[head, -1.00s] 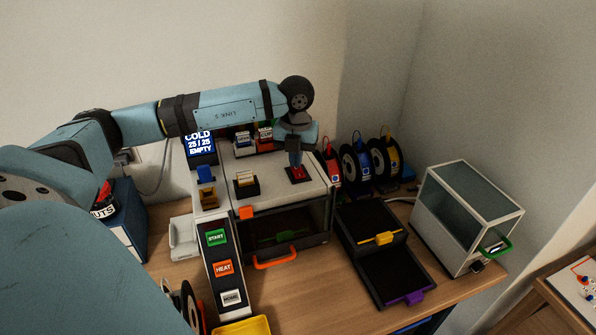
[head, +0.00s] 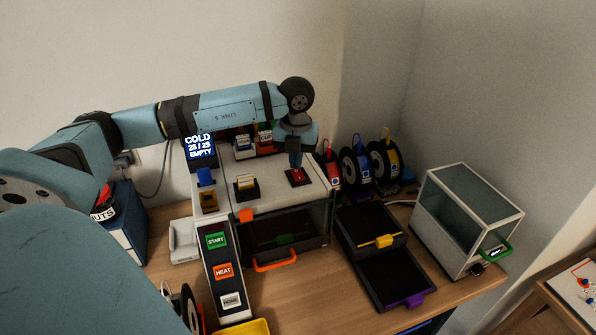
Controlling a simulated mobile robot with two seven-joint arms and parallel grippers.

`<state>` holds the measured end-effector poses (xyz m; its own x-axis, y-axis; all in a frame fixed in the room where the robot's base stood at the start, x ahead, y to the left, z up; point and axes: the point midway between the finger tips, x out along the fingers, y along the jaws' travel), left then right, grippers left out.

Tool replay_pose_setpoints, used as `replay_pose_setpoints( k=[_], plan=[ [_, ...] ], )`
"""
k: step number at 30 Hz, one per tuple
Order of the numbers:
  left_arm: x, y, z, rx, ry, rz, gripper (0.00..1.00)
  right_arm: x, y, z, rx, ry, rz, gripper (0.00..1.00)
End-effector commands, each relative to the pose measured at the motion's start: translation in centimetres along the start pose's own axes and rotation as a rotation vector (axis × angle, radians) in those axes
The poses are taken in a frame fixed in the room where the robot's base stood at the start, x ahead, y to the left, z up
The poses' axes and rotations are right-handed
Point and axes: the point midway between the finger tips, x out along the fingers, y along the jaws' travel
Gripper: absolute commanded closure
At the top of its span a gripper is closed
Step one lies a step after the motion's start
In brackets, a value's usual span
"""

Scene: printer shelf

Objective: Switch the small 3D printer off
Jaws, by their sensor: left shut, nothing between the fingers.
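The small 3D printer (head: 283,203) is a white box with a dark front door and an orange handle (head: 275,263). Its screen (head: 200,146) is lit and reads COLD, 25 or 26 / 25, EMPTY. A red switch on a black base (head: 298,178) sits on the printer's top, toward the right. My left gripper (head: 297,170) points straight down over this switch, shut and empty, with its tips at or very near the red part. Whether they touch, and which way the switch is set, I cannot tell. My right gripper is not in view.
A sloped panel with START (head: 216,241), HEAT and HOME buttons stands at the printer's front left. Black trays (head: 385,262) lie to the right, with spools (head: 384,160) behind and a glass-sided box (head: 468,215) farther right. Small card holders (head: 246,187) stand on the printer's top.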

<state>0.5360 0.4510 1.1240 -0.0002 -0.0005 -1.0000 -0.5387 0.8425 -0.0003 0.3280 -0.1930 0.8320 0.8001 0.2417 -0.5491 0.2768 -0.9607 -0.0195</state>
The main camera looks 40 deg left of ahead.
Motion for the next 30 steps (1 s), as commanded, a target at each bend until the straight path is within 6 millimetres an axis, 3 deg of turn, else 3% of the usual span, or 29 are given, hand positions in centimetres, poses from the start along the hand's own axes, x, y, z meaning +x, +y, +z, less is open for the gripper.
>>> replay_pose_setpoints(
  k=[18,30],
  plan=[
    [-5.3,0.0,0.0,0.0,-0.001,0.0,1.0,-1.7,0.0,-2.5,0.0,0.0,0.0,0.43],
    [-5.5,0.0,0.0,0.0,0.0,0.0,1.0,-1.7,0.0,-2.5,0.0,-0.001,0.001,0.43]
  ],
)
